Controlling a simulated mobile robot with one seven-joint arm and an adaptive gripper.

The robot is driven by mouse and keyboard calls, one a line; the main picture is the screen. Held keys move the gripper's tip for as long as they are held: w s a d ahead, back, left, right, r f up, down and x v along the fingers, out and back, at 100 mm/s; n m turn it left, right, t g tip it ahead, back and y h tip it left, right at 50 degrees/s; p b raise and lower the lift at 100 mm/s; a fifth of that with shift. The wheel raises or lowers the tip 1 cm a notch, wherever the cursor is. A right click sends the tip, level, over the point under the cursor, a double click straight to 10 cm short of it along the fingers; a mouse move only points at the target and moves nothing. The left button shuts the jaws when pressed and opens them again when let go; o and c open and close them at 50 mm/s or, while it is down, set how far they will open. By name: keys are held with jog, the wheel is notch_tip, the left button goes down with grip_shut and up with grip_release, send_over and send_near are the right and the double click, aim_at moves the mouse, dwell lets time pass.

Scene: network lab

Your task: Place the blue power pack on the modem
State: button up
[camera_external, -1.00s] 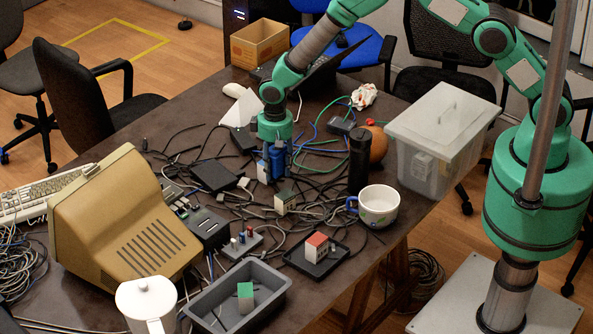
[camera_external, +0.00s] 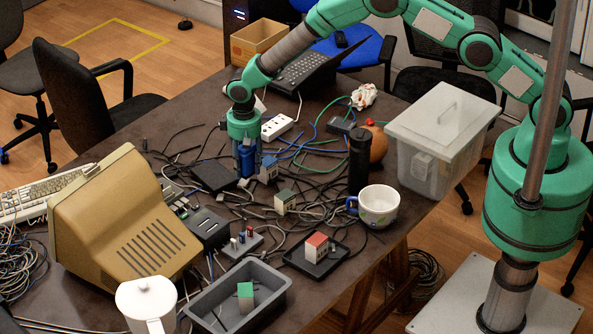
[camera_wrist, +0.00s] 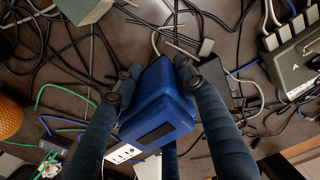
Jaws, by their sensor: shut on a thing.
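The blue power pack (camera_external: 246,166) is between the fingers of my gripper (camera_external: 246,172), upright just below the wrist. In the wrist view the pack (camera_wrist: 158,100) fills the space between the dark fingers (camera_wrist: 155,88). My gripper is shut on it. A flat black box (camera_external: 214,176), possibly the modem, lies just left of the gripper; part of it (camera_wrist: 218,78) shows behind the right finger in the wrist view. I cannot tell for sure which box is the modem, nor the exact gap between pack and table.
A white power strip (camera_external: 277,127) lies behind. Cables cover the tabletop. A dark port box (camera_external: 206,229) and a beige monitor (camera_external: 125,215) stand front left; a black bottle (camera_external: 359,160) stands to the right.

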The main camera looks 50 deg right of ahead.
send_over(226, 182)
jog(key=shift+f, duration=0.25)
dwell(0.5)
jog(key=shift+f, duration=1.75)
jog(key=shift+f, duration=0.1)
jog(key=o, duration=1.5)
jog(key=shift+s+f+b, duration=0.1)
jog(key=shift+b, duration=0.2)
notch_tip(226, 182, up, 12)
jog(key=shift+p, duration=0.35)
